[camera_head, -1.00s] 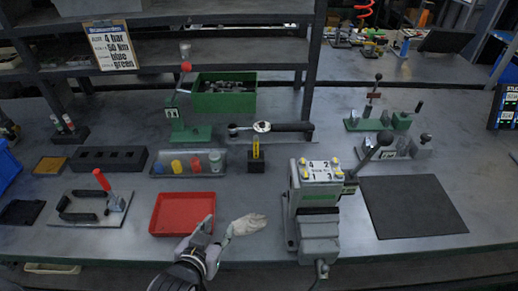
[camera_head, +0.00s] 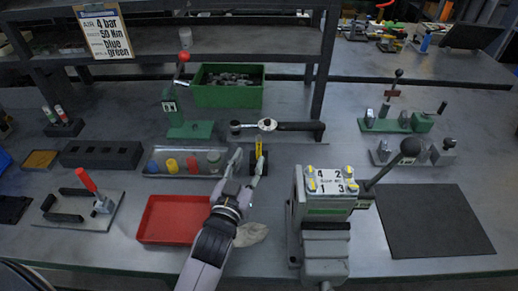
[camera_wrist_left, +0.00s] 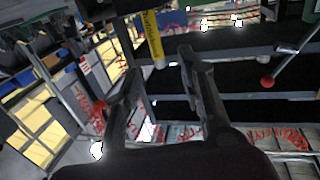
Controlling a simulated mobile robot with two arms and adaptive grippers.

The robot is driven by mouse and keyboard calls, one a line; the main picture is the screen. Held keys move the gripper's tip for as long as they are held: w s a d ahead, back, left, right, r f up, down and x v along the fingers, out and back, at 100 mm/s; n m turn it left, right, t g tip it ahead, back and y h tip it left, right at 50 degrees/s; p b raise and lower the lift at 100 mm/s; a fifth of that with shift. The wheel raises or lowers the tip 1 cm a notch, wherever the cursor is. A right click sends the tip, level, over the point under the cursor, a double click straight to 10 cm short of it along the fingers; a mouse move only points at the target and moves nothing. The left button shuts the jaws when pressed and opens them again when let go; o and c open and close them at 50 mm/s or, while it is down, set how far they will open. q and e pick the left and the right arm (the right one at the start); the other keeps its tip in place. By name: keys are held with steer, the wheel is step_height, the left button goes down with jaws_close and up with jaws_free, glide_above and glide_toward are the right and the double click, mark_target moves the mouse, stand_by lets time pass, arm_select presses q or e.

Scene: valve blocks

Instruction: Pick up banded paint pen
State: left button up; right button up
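A yellow pen (camera_head: 259,148) with dark markings stands upright in a small black holder (camera_head: 259,165) at the middle of the bench; I take it as the banded paint pen. It also shows in the left wrist view (camera_wrist_left: 152,36), ahead of the fingers, with dark lettering and a pale end. My left gripper (camera_head: 247,166) is open and empty, its fingertips close to the pen and holder; the left wrist view shows the fingers (camera_wrist_left: 160,75) spread apart. I cannot tell whether a finger touches the holder. My right gripper is not in view.
Two white pens with red and green ends (camera_head: 55,115) stand in a block at far left. A clear tray of coloured pots (camera_head: 183,163), a red tray (camera_head: 150,228), a torque wrench (camera_head: 285,126) and a grey valve fixture (camera_head: 325,225) surround the arm. The dark mat (camera_head: 430,220) is clear.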

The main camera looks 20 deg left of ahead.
mark_target(258, 144)
arm_select(q)
steer(key=shift+w+r, duration=0.1)
steer(key=shift+w, duration=1.65)
steer(key=w+p, duration=0.1)
steer(key=w, duration=0.3)
steer(key=shift+w+d, duration=0.1)
steer(key=shift+w, duration=0.3)
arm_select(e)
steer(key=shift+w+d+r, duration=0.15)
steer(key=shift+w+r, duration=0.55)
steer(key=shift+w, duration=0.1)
arm_select(q)
steer(key=shift+s, duration=0.1)
steer(key=shift+c, duration=0.3)
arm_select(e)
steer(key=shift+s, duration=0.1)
arm_select(q)
jaws_close()
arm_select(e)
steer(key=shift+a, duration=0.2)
